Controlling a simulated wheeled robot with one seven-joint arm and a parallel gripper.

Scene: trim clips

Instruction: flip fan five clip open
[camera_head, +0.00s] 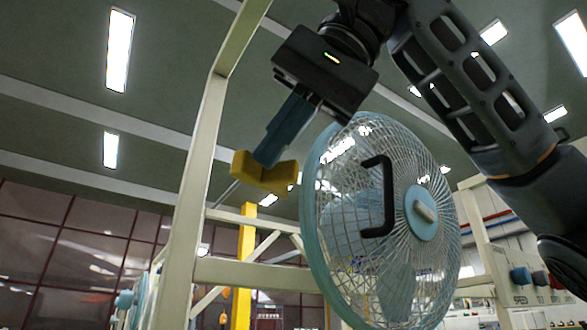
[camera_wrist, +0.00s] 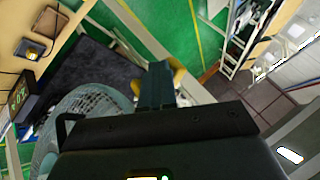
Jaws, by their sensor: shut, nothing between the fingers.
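The fan (camera_head: 330,245), with a pale blue rim and wire guard, fills the lower middle of the head view. It also shows at the lower left of the wrist view (camera_wrist: 88,104). A black C-shaped handle (camera_head: 387,196) stands on the guard front. My gripper (camera_head: 270,152) is left of the fan's upper rim, its blue fingers together and pointing down-left. A yellow notched piece (camera_head: 262,179) sits at the fingertips. It shows on both sides of the tips in the wrist view (camera_wrist: 178,76). I cannot tell whether it is the clip or touches the fingers.
A cream frame post (camera_head: 190,200) rises just left of the gripper, with a crossbar (camera_head: 255,273) behind the fan. A yellow post (camera_head: 244,270) stands farther back. In the wrist view, a dark mat (camera_wrist: 90,75) lies below on the floor, and a ladder-like rack (camera_wrist: 240,40) is at upper right.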

